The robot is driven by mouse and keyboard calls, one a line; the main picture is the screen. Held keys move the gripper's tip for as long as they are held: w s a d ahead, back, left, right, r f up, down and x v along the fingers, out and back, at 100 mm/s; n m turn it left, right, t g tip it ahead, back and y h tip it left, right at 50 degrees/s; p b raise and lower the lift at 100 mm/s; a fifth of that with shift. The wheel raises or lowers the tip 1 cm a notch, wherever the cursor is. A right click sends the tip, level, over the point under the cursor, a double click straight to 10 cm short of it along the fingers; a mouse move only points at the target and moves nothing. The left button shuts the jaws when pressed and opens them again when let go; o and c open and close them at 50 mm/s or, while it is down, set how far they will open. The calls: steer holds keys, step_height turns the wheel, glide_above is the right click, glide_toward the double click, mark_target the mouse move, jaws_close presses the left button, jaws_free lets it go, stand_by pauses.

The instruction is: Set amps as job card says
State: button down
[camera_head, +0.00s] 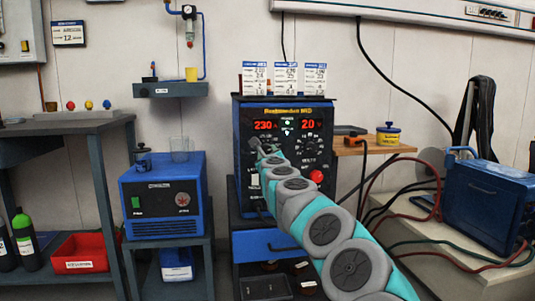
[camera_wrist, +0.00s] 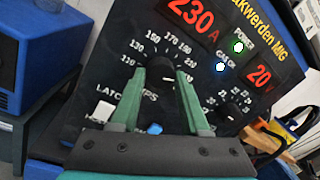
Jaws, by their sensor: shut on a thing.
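The blue and black welder (camera_head: 241,215) stands in the middle of the head view. Its red amps display reads 230 (camera_head: 265,125), and the wrist view shows 230 A (camera_wrist: 192,17). The volts display (camera_head: 312,125) reads 20. The black amps knob (camera_wrist: 160,70) sits in a ring of printed numbers. My gripper (camera_wrist: 160,80) has its two green fingers shut on this knob, one on each side. In the head view my gripper (camera_head: 264,150) covers the knob. Three job cards (camera_head: 285,78) stand on top of the welder; their small print is hard to read.
The volts knob (camera_wrist: 232,110) is right of my fingers. A red button (camera_head: 316,176) is on the welder's front. A blue machine (camera_head: 163,195) stands at left. Cables run at right.

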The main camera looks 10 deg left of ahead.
steer(key=shift+f+m, duration=0.15)
steer(key=shift+m, duration=0.15)
steer(key=shift+c, duration=2)
jaws_free()
steer(key=shift+s, duration=0.1)
steer(key=shift+b+v, duration=0.65)
steer(key=shift+v, duration=0.55)
steer(key=v, duration=0.5)
